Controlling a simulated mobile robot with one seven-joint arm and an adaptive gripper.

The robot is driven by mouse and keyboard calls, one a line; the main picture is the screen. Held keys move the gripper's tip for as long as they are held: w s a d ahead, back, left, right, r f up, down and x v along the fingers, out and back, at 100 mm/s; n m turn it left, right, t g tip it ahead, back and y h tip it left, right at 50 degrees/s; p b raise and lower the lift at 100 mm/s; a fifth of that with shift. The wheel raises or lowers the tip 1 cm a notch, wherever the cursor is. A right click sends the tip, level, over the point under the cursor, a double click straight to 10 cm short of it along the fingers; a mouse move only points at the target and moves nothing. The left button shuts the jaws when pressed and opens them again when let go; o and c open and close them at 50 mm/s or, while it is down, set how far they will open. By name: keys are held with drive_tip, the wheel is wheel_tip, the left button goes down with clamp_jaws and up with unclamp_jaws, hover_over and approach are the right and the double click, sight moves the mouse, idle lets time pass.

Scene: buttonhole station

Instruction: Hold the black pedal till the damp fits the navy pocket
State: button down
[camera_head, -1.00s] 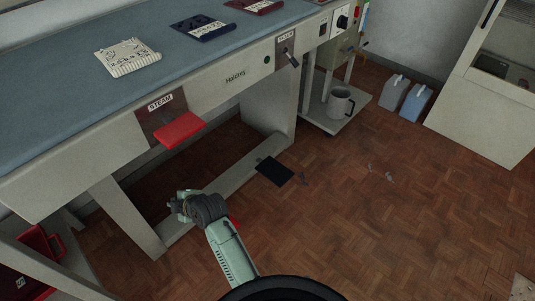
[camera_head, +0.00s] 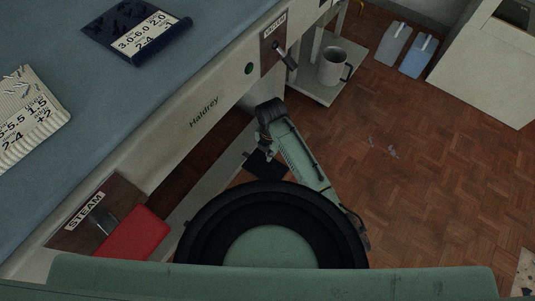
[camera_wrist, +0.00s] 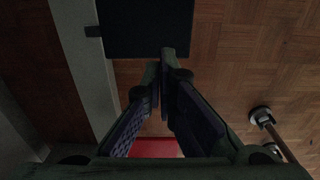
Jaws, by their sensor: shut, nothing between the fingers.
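The black pedal (camera_head: 264,165) lies low beside the station's pale foot bar, partly hidden by my arm in the head view. In the wrist view it is a flat dark plate (camera_wrist: 150,28) at the top. My gripper (camera_wrist: 165,62) is shut and empty, its tips overlapping the pedal's near edge in that view. I cannot tell whether they touch. In the head view my gripper (camera_head: 266,152) is above the pedal. The navy pocket (camera_head: 135,30) lies on the blue table top with a white label reading 3.0-6.0, 2.0 and 2-4. No damp reading is legible.
A red STEAM paddle (camera_head: 135,236) juts from the table's front at lower left. A labelled lever (camera_head: 279,52) and green button (camera_head: 249,69) are on the front panel. A cream pocket (camera_head: 30,115) lies at left. Floor at right is mostly clear.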

drive_tip(key=shift+d+r, duration=0.1)
drive_tip(key=shift+d, duration=0.05)
drive_tip(key=b, duration=0.1)
approach(270, 171)
wheel_tip(270, 171, down, 7)
drive_tip(key=shift+s, duration=0.1)
idle(0.5)
